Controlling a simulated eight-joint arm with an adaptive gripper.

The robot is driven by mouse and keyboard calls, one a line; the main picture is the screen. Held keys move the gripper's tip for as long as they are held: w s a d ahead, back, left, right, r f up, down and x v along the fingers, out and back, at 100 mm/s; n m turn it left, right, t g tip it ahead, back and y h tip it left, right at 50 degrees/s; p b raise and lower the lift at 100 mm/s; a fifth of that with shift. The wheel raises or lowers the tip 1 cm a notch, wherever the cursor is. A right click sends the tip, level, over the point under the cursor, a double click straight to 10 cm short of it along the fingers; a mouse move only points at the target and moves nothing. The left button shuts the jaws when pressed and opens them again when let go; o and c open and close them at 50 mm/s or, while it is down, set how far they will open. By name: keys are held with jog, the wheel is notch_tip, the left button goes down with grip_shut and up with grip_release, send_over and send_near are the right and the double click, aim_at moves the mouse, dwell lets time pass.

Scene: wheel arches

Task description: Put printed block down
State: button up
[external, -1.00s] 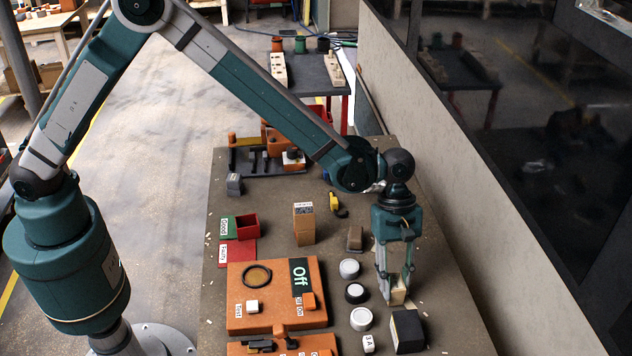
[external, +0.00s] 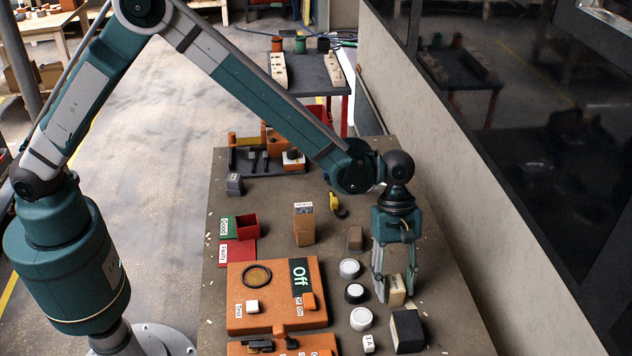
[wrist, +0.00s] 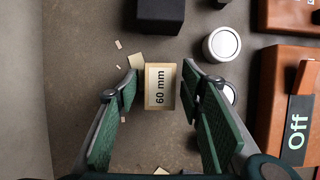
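The printed block (external: 397,291) is a small tan block that appears to rest on the brown table, beside the black box. In the wrist view the block (wrist: 160,86) shows its pale top face, printed "60 mm". My gripper (external: 395,297) is low over the table, with one finger on either side of the block. In the wrist view my gripper (wrist: 160,82) is open, with a visible gap between each green finger pad and the block. The block's underside is hidden.
A black box (external: 408,330) stands close in front of the block. White round caps (external: 349,269) and a black-sided one (external: 355,293) stand to the left, beside the orange panel (external: 260,318) marked "Off". A brown block (external: 355,238) is behind. The wall is to the right.

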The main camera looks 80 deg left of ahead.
jog(key=shift+r, duration=0.1)
jog(key=p+v, duration=0.1)
jog(key=v, duration=1.1)
dwell(0.5)
jog(key=s+a+r+m+t+y, duration=0.15)
jog(key=s+a+r+m, duration=0.35)
jog(key=s+r, duration=0.55)
jog(key=s+a+r+m+t+y, duration=0.1)
jog(key=s+a+r+m+t, duration=0.15)
jog(key=s+a+r, duration=0.6)
jog(key=s+a+m+t, duration=0.1)
jog(key=s+a+m, duration=0.1)
jog(key=s, duration=0.7)
jog(key=s+a+m+t+y, duration=0.1)
jog(key=s+m, duration=0.4)
jog(key=s, duration=0.5)
jog(key=s+a+m+t+y, duration=0.1)
jog(key=s+a+m, duration=0.2)
jog(key=s, duration=0.7)
jog(key=shift+a, duration=0.6)
